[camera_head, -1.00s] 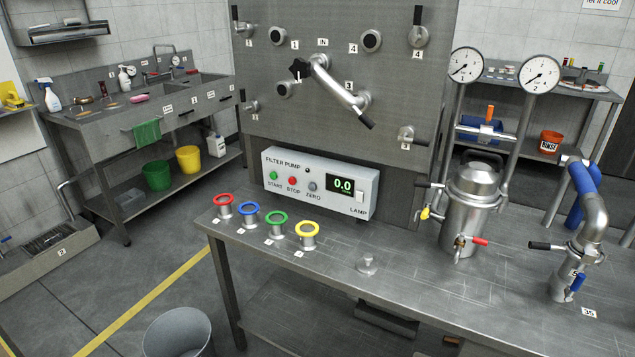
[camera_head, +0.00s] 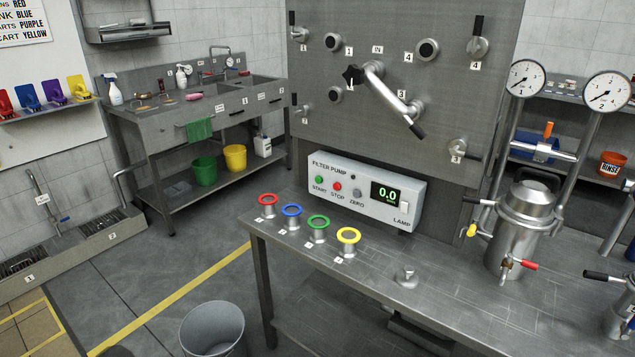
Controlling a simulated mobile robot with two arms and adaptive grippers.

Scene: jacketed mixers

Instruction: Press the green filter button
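The filter pump box (camera_head: 365,190) is a pale grey panel at the back of the steel bench, below the upright valve board. Its green START button (camera_head: 319,180) is at the left of the front face. A red STOP button (camera_head: 337,186) and a grey ZERO knob (camera_head: 357,193) sit to its right. The display (camera_head: 386,194) reads 0.0, and a white LAMP switch (camera_head: 405,208) is at the right end. Neither of my grippers shows in the head view.
Red, blue, green and yellow ringed ports (camera_head: 348,236) stand on the bench (camera_head: 380,290) in front of the box. A steel vessel (camera_head: 522,230) with gauges is to the right. A grey bin (camera_head: 212,328) stands on the floor at front left. Floor left of the bench is mostly clear.

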